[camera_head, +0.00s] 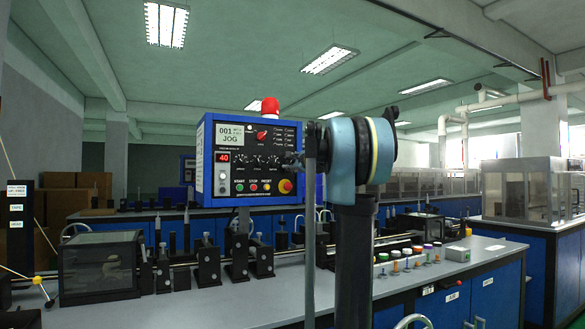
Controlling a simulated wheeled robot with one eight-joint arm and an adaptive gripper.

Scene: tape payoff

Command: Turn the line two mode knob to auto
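A red knob (262,135) sits to the right of the screen. A row of small black knobs (258,161) lies below, beside a red "40" display (223,157). The labels are too small to tell which knob is line two mode. My gripper (293,160) seems to be the small dark shape at the panel's right edge. Its fingers are not clear, nor is any contact.
Start, stop and reset buttons and a red emergency stop (285,186) line the panel's lower part. A red beacon (270,106) tops the box. The grey bench (215,306) holds a clear-sided dark box (98,265), black fixtures and several coloured-top pieces. My arm covers the area right of the panel.

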